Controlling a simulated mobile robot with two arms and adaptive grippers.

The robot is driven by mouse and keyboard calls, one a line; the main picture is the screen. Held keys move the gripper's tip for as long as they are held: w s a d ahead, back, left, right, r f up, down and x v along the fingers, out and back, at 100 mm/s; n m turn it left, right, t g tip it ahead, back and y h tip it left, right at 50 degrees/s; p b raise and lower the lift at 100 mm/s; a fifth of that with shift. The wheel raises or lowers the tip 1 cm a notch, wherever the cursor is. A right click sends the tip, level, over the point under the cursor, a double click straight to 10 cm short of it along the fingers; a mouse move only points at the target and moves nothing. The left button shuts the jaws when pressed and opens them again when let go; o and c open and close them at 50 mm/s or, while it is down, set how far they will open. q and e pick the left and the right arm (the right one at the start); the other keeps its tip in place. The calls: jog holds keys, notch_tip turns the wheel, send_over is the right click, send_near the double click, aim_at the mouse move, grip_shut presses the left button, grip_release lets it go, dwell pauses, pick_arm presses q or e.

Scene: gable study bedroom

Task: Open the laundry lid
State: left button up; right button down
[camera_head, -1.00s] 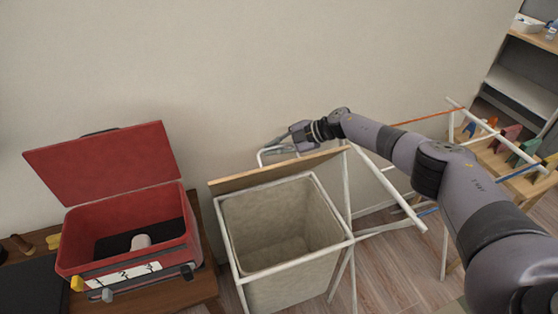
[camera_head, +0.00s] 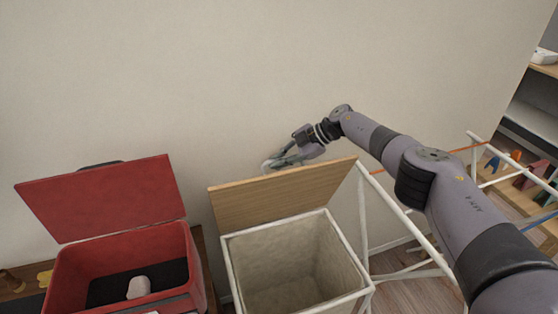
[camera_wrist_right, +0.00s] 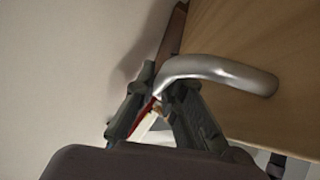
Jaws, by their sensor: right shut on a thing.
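The laundry basket (camera_head: 230,268) has a pale frame and a beige cloth liner, and its inside is exposed. Its wooden lid (camera_head: 285,195) stands raised at the back edge, with its inner face towards the head camera. My right gripper (camera_head: 277,162) is behind the lid's top edge, near the wall, partly hidden by the lid. In the right wrist view its fingers (camera_wrist_right: 160,100) are shut on the curved metal handle (camera_wrist_right: 225,72), which joins the wooden lid (camera_wrist_right: 275,45). My left gripper is not in view.
An open red case (camera_head: 120,255) stands on a dark wooden table to the left of the basket. A white drying rack (camera_head: 405,215) stands to the right, under my right arm. The wall (camera_head: 200,80) is close behind the lid.

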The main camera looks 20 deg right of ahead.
jog(key=c, duration=1.7)
grip_release()
jog(key=shift+o, duration=0.2)
jog(key=shift+d+r, duration=0.1)
jog(key=v, duration=1.1)
jog(key=shift+d+r, duration=0.25)
jog(key=shift+r, duration=0.05)
jog(key=shift+s+f, duration=0.1)
jog(key=shift+s, duration=0.05)
